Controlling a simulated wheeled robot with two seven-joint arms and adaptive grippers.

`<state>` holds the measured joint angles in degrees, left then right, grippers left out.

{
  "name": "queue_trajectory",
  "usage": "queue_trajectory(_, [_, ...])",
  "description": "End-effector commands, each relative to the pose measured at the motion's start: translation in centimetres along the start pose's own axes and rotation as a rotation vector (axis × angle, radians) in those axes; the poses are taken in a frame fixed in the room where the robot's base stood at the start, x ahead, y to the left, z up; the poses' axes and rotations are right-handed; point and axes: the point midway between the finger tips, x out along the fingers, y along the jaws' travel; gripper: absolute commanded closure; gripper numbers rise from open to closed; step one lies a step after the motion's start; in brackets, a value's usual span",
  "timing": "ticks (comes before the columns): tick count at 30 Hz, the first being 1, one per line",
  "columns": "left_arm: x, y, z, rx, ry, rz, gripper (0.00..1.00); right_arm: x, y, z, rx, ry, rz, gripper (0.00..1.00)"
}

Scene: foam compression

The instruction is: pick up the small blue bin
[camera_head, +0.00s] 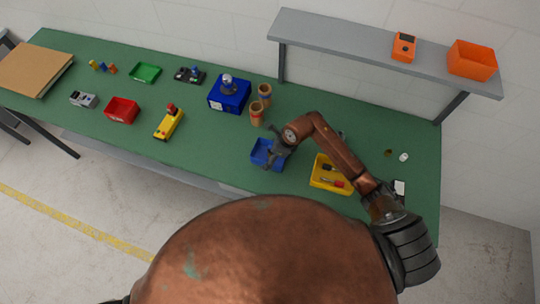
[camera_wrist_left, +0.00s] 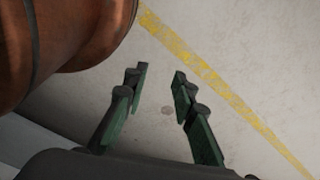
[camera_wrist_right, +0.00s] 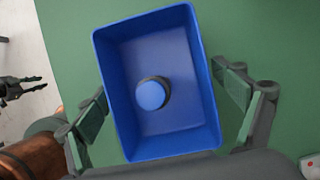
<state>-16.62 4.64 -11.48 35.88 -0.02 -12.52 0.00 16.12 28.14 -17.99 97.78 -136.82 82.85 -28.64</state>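The small blue bin (camera_head: 258,158) sits near the front edge of the green table, partly hidden by my right gripper (camera_head: 276,151). In the right wrist view, the bin (camera_wrist_right: 187,108) is an open blue box, turned slightly, with a round blue and black object (camera_wrist_right: 151,94) inside. My right gripper's fingers (camera_wrist_right: 165,97) are spread, one on each side of the bin's near part; whether they touch its walls is unclear. My left gripper (camera_wrist_left: 161,78) is open and empty above the floor.
On the green table (camera_head: 205,158), a yellow bin (camera_head: 318,181) with small items lies right of the blue bin. Brown cups (camera_head: 257,112) and a larger blue box (camera_head: 226,102) stand behind it. A red bin (camera_head: 122,108) is farther left. A grey shelf (camera_head: 345,42) overhangs the back.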

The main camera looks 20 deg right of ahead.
Motion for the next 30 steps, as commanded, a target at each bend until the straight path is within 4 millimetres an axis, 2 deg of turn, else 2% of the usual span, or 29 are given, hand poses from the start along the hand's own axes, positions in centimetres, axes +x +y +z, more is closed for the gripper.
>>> queue_trajectory(2, [-0.1,0.1,1.1,-0.003,-0.014,0.001,0.75,0.0,0.0,0.0,0.000,0.000,0.000,0.19])
queue_trajectory(6, [-0.1,0.2,1.9,-0.004,-0.023,0.001,0.75,0.0,0.0,0.0,0.000,0.000,0.000,0.29])
queue_trajectory(12, [-0.1,0.2,2.2,-0.005,-0.027,0.002,0.75,-0.1,0.0,0.0,0.001,0.000,0.000,0.42])
queue_trajectory(17, [-0.1,0.1,1.7,-0.004,-0.022,0.001,0.75,0.0,0.0,0.0,0.001,0.000,0.000,0.53])
queue_trajectory(30, [0.4,0.2,1.2,-0.003,-0.014,0.002,0.75,-0.8,-0.1,0.3,-0.002,-0.001,-0.001,0.54])
